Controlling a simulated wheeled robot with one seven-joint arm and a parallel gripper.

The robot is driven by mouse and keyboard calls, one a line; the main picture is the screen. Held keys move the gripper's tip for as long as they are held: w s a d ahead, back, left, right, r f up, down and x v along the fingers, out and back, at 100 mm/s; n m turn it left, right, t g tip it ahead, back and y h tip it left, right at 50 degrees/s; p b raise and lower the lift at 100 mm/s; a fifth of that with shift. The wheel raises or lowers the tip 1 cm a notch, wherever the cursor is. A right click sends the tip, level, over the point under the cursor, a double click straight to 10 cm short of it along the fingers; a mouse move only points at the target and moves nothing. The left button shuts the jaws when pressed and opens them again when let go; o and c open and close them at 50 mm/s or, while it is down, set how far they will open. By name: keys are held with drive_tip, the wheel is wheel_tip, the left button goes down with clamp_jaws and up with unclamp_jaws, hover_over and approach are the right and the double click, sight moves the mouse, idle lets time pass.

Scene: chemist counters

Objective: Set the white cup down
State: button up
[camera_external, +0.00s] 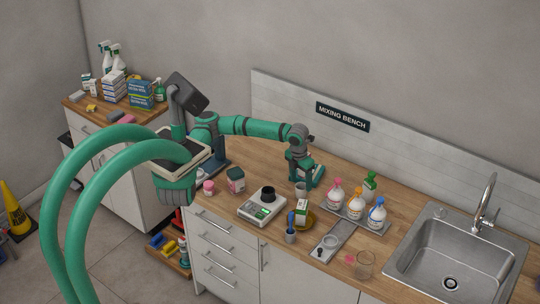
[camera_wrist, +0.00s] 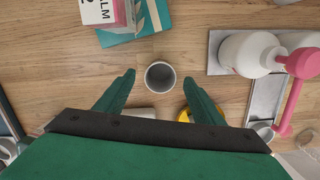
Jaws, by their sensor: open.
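The white cup (camera_wrist: 160,77) stands upright on the wooden counter, seen from above with its greyish inside showing. In the outside view the cup (camera_external: 300,189) is beside and just below my gripper (camera_external: 306,178). In the wrist view my gripper (camera_wrist: 158,82) is open, with one green finger on each side of the cup. Gaps show between the cup and both fingers there. I cannot tell the fingers' exact height above the counter.
A tray (camera_external: 352,228) with several spray bottles stands to the right. A scale (camera_external: 262,208) with a black cup on it is at the front left. A teal item (camera_wrist: 151,20) and white box (camera_wrist: 97,10) lie behind the cup. The sink (camera_external: 457,257) is far right.

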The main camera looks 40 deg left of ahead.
sight(301, 187)
wheel_tip(301, 187, down, 4)
drive_tip(key=shift+w+f, duration=0.1)
drive_tip(key=shift+w, duration=0.05)
drive_tip(key=c, duration=1.1)
drive_tip(key=shift+c, duration=0.4)
